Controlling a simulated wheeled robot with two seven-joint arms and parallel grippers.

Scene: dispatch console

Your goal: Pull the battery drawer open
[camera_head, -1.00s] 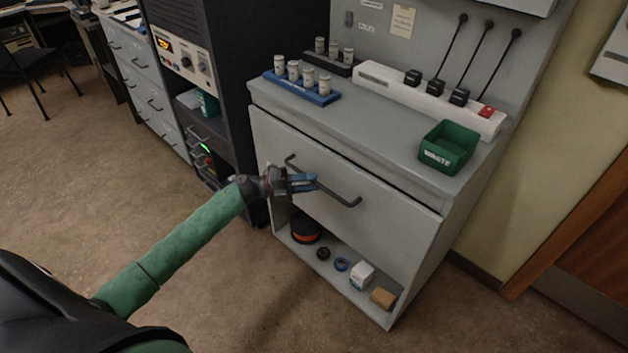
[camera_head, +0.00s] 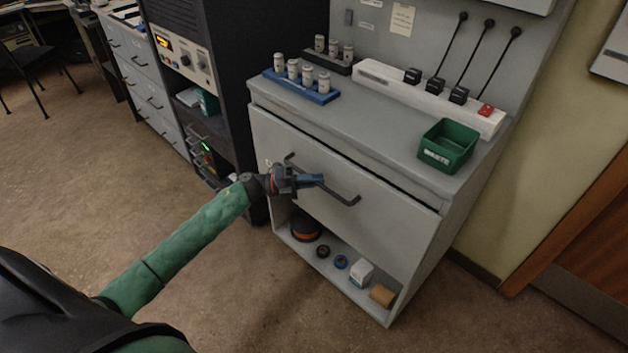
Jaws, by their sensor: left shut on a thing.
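The battery drawer (camera_head: 375,223) is the wide grey front of the cabinet in the middle of the head view. Its front sits close to the cabinet face. A dark bar handle (camera_head: 345,199) runs slantwise across the drawer's upper left part. My left gripper (camera_head: 317,180) is at the handle's middle, its blue fingers shut on the bar. The fingers hide a short piece of the handle. My right gripper is not in view.
On the cabinet top stand a blue battery rack (camera_head: 300,90), a white charging strip (camera_head: 400,90) and a green waste bin (camera_head: 448,146). An open shelf (camera_head: 335,270) below the drawer holds small items. The floor (camera_head: 110,200) at the left is clear.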

